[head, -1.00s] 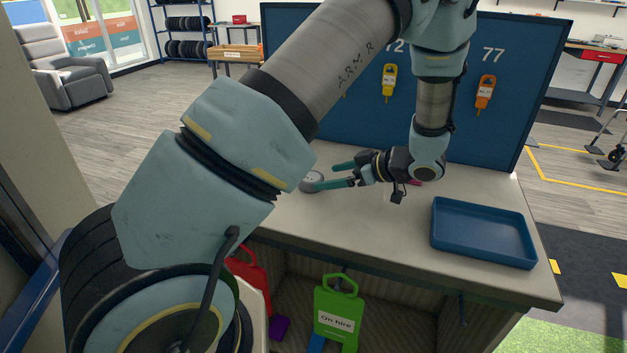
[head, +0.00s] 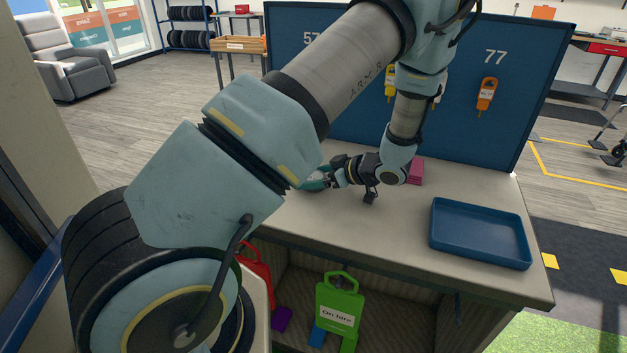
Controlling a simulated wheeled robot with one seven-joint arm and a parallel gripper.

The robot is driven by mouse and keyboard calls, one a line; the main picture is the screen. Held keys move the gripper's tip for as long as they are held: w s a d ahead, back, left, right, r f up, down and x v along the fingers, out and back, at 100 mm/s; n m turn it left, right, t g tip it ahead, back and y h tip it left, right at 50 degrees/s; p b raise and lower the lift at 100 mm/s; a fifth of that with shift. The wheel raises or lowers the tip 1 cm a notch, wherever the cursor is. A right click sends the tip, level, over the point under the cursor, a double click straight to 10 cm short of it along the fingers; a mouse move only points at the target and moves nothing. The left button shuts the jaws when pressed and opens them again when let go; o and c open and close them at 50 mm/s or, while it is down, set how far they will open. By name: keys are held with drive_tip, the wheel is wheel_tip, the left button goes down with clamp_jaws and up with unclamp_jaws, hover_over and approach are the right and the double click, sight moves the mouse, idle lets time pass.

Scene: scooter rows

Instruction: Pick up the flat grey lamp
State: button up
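My gripper (head: 316,180) is low over the left part of the grey bench top. Its teal fingers are partly hidden behind my own upper arm. They reach to the spot where the flat, round grey lamp showed a second ago. I cannot make out the lamp clearly now; the fingers and my arm cover that spot. I cannot tell whether the fingers are around the lamp or closed on it.
A blue tray (head: 480,233) is on the right of the bench top (head: 400,226). A magenta block (head: 416,171) stands behind my wrist. A blue board (head: 490,130) with hanging tags closes the back. A green "On hire" tag (head: 339,300) is below the bench.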

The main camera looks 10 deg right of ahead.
drive_tip(key=c, duration=1)
drive_tip(key=shift+r, duration=0.1)
